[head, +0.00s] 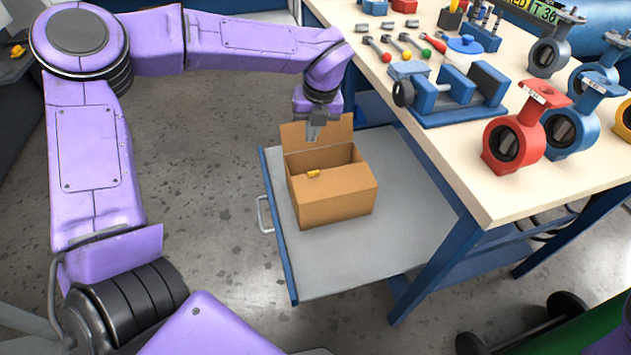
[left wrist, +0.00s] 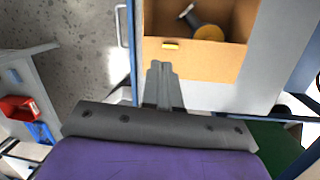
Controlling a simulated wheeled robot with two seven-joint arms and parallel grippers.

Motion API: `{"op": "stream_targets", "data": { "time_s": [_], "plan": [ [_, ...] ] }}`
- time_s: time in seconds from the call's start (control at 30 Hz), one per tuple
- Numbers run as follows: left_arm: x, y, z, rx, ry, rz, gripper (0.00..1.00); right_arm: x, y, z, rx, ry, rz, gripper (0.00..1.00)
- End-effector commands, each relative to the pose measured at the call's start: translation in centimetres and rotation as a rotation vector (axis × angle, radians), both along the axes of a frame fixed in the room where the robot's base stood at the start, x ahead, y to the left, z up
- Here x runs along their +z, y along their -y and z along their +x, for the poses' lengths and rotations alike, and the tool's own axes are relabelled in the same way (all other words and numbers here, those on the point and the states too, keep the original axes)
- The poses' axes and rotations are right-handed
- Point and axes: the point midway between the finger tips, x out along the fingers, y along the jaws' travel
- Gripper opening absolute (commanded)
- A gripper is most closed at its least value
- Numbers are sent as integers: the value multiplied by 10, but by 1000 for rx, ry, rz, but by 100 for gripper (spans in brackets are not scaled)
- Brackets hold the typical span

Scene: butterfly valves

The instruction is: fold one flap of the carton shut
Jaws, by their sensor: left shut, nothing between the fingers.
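A brown cardboard carton (head: 335,205) stands on a grey metal shelf below the bench. Its far flap (head: 335,130) stands upright, and a panel covers the near part of its top. A small yellow piece (head: 313,173) is at that panel's edge. My left gripper (head: 314,136) points down at the far flap and overlaps it in the head view; I cannot tell whether they touch. It is shut and empty. In the left wrist view, its fingers (left wrist: 163,72) lie before a brown cardboard panel (left wrist: 210,62); a grey and yellow part (left wrist: 207,32) shows inside. My right gripper is out of view.
The bench (head: 455,165) stands right of the carton, with a blue vise (head: 450,95), a red valve (head: 512,130) and small tools on it. The shelf (head: 350,265) is clear in front of the carton. A handle (head: 264,214) sticks out at its left.

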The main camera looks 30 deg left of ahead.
Motion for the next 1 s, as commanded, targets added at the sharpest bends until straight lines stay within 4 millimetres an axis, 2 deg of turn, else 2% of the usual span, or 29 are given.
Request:
{"op": "stream_targets", "data": {
  "time_s": [0.03,0.1,0.17,0.27,0.7,0.83,1.0],
  "plan": [
    [10,4,2,77,25,-80,0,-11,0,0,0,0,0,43],
    [22,8,2,134,36,-143,0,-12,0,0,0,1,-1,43],
    [22,9,2,151,36,-160,0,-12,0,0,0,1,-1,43],
    [8,8,2,150,35,-158,0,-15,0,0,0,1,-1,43],
    [-88,3,5,147,32,-153,0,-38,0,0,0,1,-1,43],
    [-104,2,6,146,33,-153,0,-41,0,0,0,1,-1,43],
    [-111,1,7,146,35,-153,0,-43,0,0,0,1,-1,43]
  ]
}}
